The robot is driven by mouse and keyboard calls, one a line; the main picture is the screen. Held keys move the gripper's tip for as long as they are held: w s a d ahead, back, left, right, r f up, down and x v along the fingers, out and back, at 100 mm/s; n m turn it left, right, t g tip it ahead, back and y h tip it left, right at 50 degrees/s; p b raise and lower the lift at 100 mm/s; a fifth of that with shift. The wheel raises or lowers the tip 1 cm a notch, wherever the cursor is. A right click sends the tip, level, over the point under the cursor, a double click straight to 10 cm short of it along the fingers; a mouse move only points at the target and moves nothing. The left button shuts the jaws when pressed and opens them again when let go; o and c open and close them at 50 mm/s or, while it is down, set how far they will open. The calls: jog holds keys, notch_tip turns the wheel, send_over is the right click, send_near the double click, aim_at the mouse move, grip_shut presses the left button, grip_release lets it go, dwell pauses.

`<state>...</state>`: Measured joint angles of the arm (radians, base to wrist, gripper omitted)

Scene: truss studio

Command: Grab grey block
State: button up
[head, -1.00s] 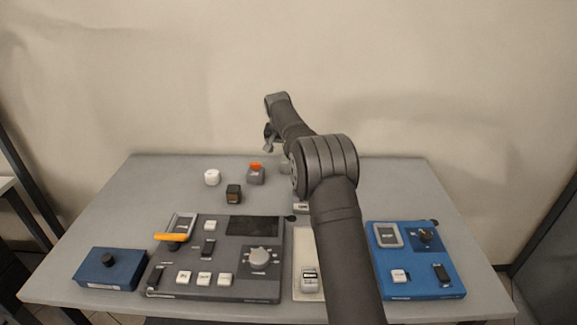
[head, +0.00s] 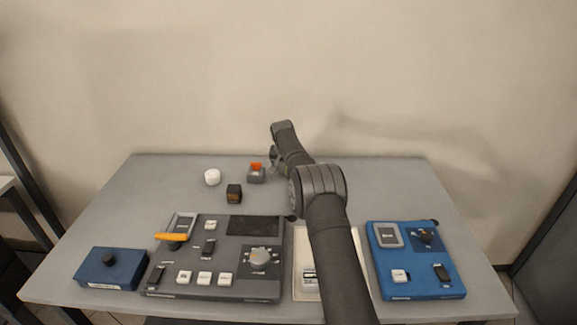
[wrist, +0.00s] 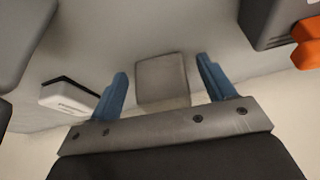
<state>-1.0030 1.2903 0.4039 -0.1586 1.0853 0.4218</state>
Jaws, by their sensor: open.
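The grey block (wrist: 162,80) is a plain, light grey, box-like piece in the middle of the wrist view. My gripper (wrist: 163,65) has two blue fingers standing open, one on each side of the block in that view. There are gaps on both sides, and the fingers do not appear to touch it. I cannot tell how far the fingertips are above or beside it in depth. In the head view my arm hides the grey block, and the gripper's fingers cannot be made out there.
A grey box with an orange top (head: 256,173) stands close to my gripper and shows in the wrist view (wrist: 308,45). A white piece (wrist: 70,97) lies left of the fingers. A white block (head: 212,177), dark block (head: 234,194) and control panels (head: 205,290) occupy the table.

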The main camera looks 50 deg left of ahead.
jog(key=c, duration=1.1)
jog(key=shift+r, duration=0.1)
